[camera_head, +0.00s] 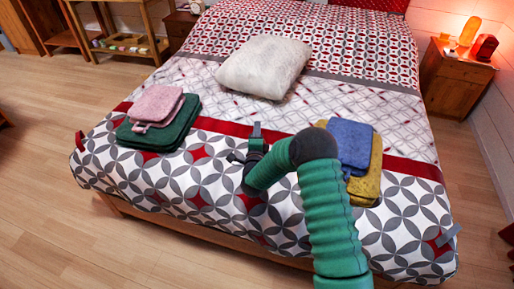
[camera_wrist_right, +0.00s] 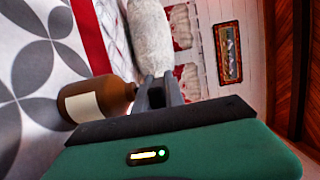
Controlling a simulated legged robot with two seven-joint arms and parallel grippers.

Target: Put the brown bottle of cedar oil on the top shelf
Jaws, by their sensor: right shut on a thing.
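The brown bottle (camera_wrist_right: 97,100) with a pale label shows in the wrist view, lying sideways in that picture. My right gripper (camera_wrist_right: 160,92) is shut, with the bottle's neck end at its fingers. In the head view my right gripper (camera_head: 252,155) is over the bed's foot end, between two piles of folded cloth; I cannot make out the bottle there. A wooden shelf unit (camera_head: 150,28) stands at the upper left, cut off by the picture's top, with small items on a lower board. My left gripper is not in view.
The bed (camera_head: 210,190) fills the middle. On it are a pink and green pile (camera_head: 160,118), a blue and yellow pile (camera_head: 352,150) and a white cushion (camera_head: 264,66). A nightstand (camera_head: 452,84) with a glowing lamp stands right. Floor (camera_head: 45,115) left of the bed is clear.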

